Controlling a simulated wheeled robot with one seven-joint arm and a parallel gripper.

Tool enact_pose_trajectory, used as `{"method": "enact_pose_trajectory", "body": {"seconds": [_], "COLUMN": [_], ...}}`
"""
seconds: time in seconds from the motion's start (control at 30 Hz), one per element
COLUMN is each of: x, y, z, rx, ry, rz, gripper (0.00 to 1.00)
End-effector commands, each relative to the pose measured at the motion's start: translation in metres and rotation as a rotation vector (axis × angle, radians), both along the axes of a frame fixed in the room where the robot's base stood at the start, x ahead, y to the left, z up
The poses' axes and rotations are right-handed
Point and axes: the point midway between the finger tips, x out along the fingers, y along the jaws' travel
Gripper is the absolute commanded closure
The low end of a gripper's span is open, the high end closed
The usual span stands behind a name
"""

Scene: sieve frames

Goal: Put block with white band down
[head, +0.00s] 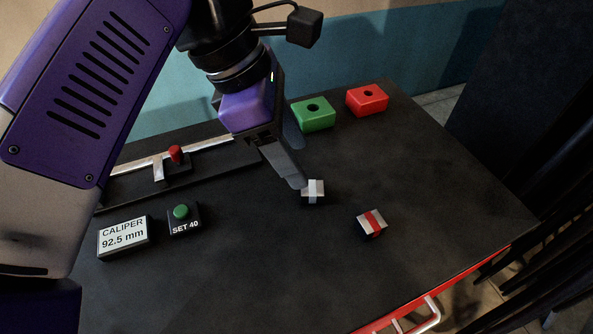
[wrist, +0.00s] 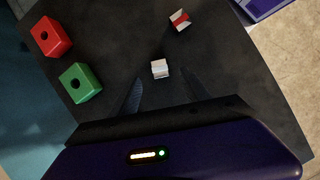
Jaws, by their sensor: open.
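The block with the white band (head: 315,189) is a small grey cube on the dark table, next to my fingertips. In the wrist view the block (wrist: 160,69) shows just beyond and between the tips of my two fingers. My gripper (head: 300,181) is open, and its fingers reach down close to the table. In the wrist view my gripper (wrist: 162,85) has its fingers spread apart, with a gap between them and the block's sides. In the head view a finger hides part of the block's left side.
A block with a red band (head: 371,224) lies to the right. A green box (head: 314,114) and a red box (head: 367,99), each with a hole, stand at the back. A caliper display (head: 124,237), a green button (head: 181,212) and a slide rail (head: 213,145) are left. The front middle is clear.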

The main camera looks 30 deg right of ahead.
Motion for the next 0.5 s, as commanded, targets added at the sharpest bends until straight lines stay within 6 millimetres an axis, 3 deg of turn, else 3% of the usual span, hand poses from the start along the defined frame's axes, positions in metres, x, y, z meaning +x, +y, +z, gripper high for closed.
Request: {"method": "enact_pose_trajectory", "body": {"seconds": [0.5], "x": [-0.012], "y": [-0.013], "z": [-0.046], "rx": [-0.001], "ry": [0.004], "rz": [0.000], "gripper": [0.45]}}
